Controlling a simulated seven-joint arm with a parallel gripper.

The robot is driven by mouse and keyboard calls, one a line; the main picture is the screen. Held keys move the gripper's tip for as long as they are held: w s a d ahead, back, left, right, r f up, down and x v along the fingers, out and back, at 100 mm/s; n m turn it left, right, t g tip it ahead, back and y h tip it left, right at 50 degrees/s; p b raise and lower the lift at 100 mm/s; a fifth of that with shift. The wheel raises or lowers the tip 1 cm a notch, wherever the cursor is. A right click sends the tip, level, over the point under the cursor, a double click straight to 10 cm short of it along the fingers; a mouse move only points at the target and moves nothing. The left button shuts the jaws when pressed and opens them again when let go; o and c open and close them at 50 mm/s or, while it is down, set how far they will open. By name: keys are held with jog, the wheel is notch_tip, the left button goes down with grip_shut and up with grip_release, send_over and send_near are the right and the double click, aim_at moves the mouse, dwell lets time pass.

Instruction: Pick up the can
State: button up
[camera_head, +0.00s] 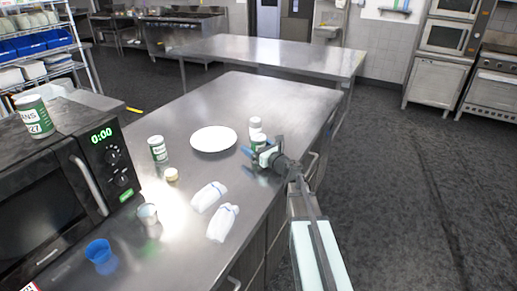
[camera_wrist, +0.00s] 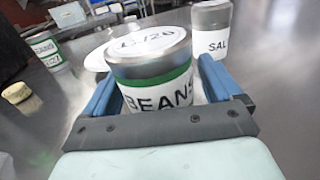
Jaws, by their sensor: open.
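A beans can (camera_wrist: 152,72) with a white and green label and a metal lid stands upright on the steel counter. In the wrist view it sits between the two blue fingers of my gripper (camera_wrist: 158,88), which are open on either side of it. I cannot tell whether either finger touches it. In the head view the can (camera_head: 259,143) is partly hidden by my gripper (camera_head: 259,154). A second green and white can (camera_head: 158,149) stands to the left on the counter. A third can (camera_head: 34,116) sits on the microwave.
A salt shaker (camera_wrist: 211,30) stands just behind the beans can. A white plate (camera_head: 213,139) lies to its left. Two white wrapped items (camera_head: 208,196), a cup (camera_head: 147,213), a blue cup (camera_head: 99,252) and a microwave (camera_head: 60,190) are nearer. The counter's far end is clear.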

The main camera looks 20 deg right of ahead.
jog(key=c, duration=1.3)
jog(key=shift+o, duration=0.2)
jog(key=shift+r, duration=0.15)
notch_tip(320, 180, up, 10)
jog(key=shift+f, duration=0.1)
